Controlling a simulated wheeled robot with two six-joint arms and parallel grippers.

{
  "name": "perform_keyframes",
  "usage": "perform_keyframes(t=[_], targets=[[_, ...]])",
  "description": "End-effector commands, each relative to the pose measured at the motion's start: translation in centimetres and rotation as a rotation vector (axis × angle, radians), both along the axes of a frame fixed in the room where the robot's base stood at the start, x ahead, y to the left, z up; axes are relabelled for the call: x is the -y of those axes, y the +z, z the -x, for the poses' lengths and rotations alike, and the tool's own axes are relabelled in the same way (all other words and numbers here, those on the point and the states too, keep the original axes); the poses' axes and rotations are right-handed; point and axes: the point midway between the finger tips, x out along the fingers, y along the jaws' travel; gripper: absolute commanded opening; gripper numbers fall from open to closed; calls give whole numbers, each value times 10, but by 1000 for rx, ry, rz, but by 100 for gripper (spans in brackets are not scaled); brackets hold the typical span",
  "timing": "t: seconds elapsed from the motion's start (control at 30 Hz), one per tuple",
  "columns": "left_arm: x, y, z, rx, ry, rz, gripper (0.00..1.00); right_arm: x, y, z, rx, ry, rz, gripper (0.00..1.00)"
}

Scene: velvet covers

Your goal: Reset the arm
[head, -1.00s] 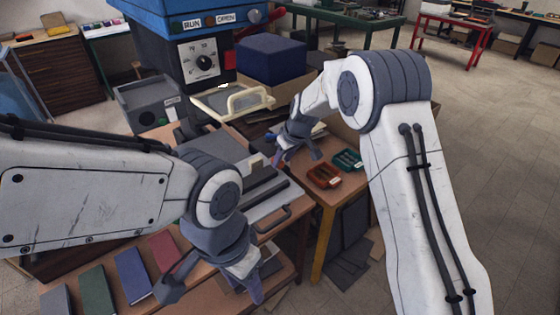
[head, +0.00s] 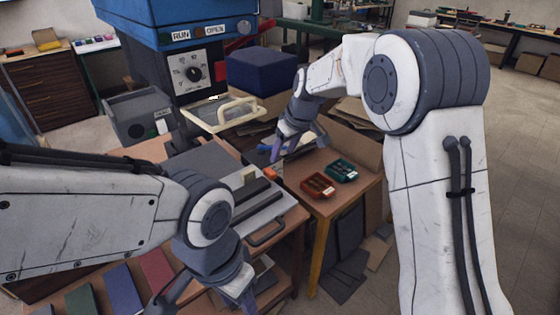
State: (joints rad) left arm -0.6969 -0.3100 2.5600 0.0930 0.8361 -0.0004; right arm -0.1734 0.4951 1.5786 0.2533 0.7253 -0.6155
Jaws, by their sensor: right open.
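My right arm comes in from the right and bends over to the table. Its gripper (head: 283,148) points down, open and empty, above the right back part of the work table, close to a grey flat case (head: 205,165). My left arm reaches in from the left. Its gripper (head: 205,298) is low in the picture with its fingers spread, in front of the case, and is partly cut off by the bottom edge. I see nothing between its fingers.
A blue press (head: 180,15) with a dial (head: 193,75) and a cream handle (head: 238,108) stands behind. A red tray (head: 318,186) and a green tray (head: 342,171) lie right of my right gripper. Coloured books (head: 122,288) lie front left. Open floor lies at right.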

Motion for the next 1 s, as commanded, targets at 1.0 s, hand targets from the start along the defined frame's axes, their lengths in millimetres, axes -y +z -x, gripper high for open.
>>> perform_keyframes(t=[1.0], targets=[[0,0,0,0,0,0,50,-34,6,326,-274,33,96,60]])
